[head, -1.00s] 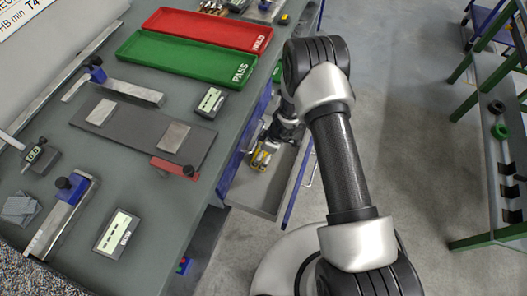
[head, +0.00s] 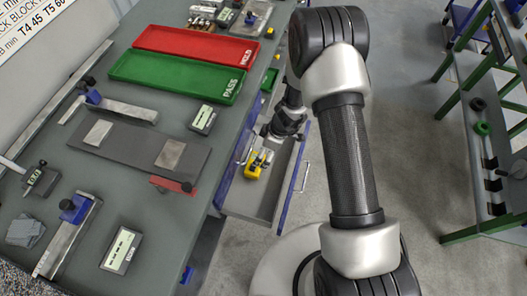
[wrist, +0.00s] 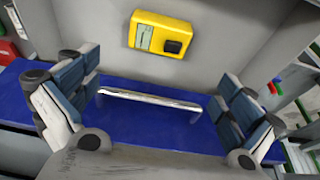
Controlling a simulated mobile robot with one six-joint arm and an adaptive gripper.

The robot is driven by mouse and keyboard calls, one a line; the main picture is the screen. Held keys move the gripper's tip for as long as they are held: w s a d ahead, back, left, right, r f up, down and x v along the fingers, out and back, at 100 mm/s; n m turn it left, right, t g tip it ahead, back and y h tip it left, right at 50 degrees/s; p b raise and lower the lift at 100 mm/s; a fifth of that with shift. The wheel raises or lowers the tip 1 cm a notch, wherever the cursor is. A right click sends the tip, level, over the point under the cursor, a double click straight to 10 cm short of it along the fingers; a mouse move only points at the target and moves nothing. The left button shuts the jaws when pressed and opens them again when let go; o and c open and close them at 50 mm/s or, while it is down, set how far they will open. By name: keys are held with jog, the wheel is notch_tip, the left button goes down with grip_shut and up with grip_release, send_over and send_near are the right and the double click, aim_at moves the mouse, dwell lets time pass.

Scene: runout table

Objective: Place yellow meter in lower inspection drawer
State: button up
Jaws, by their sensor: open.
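The yellow meter (head: 253,170) lies inside an open drawer (head: 238,203) under the table in the head view. In the wrist view the yellow meter (wrist: 160,35) rests on the grey drawer floor, its pale display and dark knob facing up. My gripper (wrist: 157,92) is open, with its fingers spread left and right and nothing between them. The meter is beyond the fingertips, apart from them. In the head view my gripper (head: 265,156) is over the drawer and partly hides the meter.
The drawer's blue front (wrist: 150,125) with a silver handle (wrist: 150,99) shows below the meter. On the table (head: 165,222) are a green PASS tray (head: 175,76), a red HOLD tray (head: 195,45) and several gauges. A green-framed rack (head: 475,150) stands right, beyond clear floor.

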jog(key=s+r+m+t+y, duration=0.1)
jog(key=s+r+m, duration=0.1)
jog(key=r, duration=1.2)
jog(key=s+r+m, duration=0.1)
jog(key=r+m, duration=0.1)
jog(key=r, duration=1.1)
jog(key=s+d+r+m+h, duration=0.1)
jog(key=s+d+r+m, duration=0.2)
jog(key=s, duration=0.4)
jog(key=s+d+r+m+t+h, duration=0.1)
jog(key=s+d+r+m, duration=0.2)
jog(key=s+r, duration=0.3)
jog(key=s+d+r+m+t+h, duration=0.1)
jog(key=s+d+r+m, duration=0.3)
jog(key=s, duration=0.4)
jog(key=shift+s+d+r+h, duration=0.3)
jog(key=shift+d+r+h, duration=0.3)
